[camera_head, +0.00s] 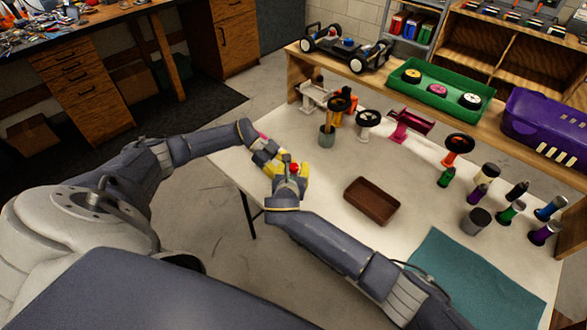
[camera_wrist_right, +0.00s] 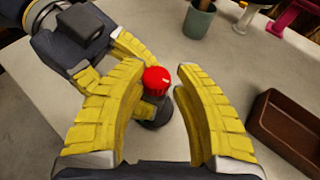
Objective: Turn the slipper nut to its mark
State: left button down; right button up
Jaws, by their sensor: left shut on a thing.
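The red slipper nut (camera_wrist_right: 157,80) is a round knob with a small pale mark on top. It sits on a dark round body (camera_wrist_right: 155,112), partly hidden by yellow fingers. In the head view the nut (camera_head: 294,168) shows as a small red spot. My left gripper (camera_head: 275,163) comes in from the left, shut on the dark body under the nut; its fingers are partly hidden. My right gripper (camera_wrist_right: 163,80) has its two yellow fingers open on either side of the nut, with small gaps visible. Whether either finger touches the nut cannot be told.
A brown tray (camera_head: 372,201) lies right of the grippers. A grey cup (camera_head: 327,137) holding a tool stands behind them. Several bottles stand at the right, by a grey pot (camera_head: 476,222) and teal mat (camera_head: 470,285). A green tray (camera_head: 440,92) is on the back shelf.

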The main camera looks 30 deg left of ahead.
jog(key=o, duration=0.4)
jog(key=shift+o, duration=0.3)
jog(key=shift+s, duration=0.2)
jog(key=v, duration=0.7)
jog(key=shift+s+d+r, duration=0.15)
jog(key=shift+s+d, duration=0.05)
